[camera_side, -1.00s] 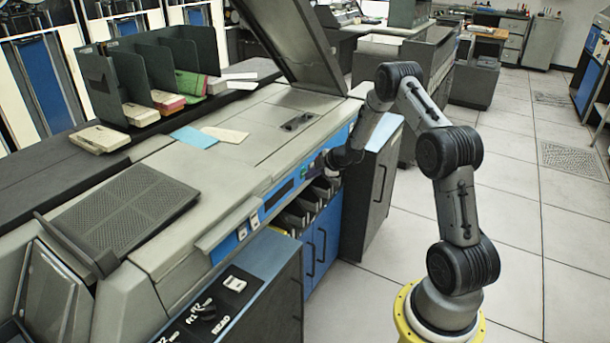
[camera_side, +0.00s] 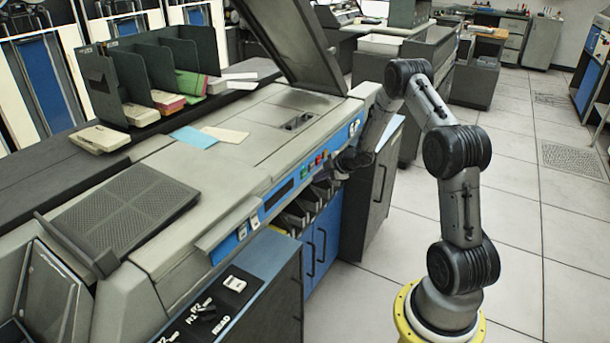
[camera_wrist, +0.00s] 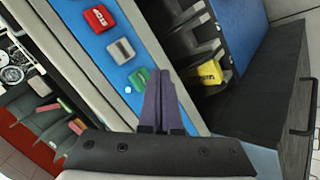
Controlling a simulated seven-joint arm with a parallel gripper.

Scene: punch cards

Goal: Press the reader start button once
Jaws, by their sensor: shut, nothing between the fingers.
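The reader's blue control panel (camera_wrist: 97,46) carries a green button (camera_wrist: 139,77), a grey button (camera_wrist: 121,51) and a red button (camera_wrist: 99,19) with white lettering. I take the green one as the start button; its marking is too small to read. It also shows in the side view (camera_side: 304,171). A small pale, bright dot (camera_wrist: 128,89) sits beside it on the panel. My gripper (camera_wrist: 160,78) is shut and empty, its fingertips just right of the green button in the wrist view. In the side view my gripper (camera_side: 326,173) is in front of the panel; contact cannot be told.
Dark card pockets (camera_side: 300,211) lie below the panel, above blue cabinet doors (camera_side: 322,240). A yellow labelled piece (camera_wrist: 208,73) sits by the pockets. A raised grey lid (camera_side: 288,45) stands over the machine's far end. Open floor (camera_side: 540,220) lies to the right.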

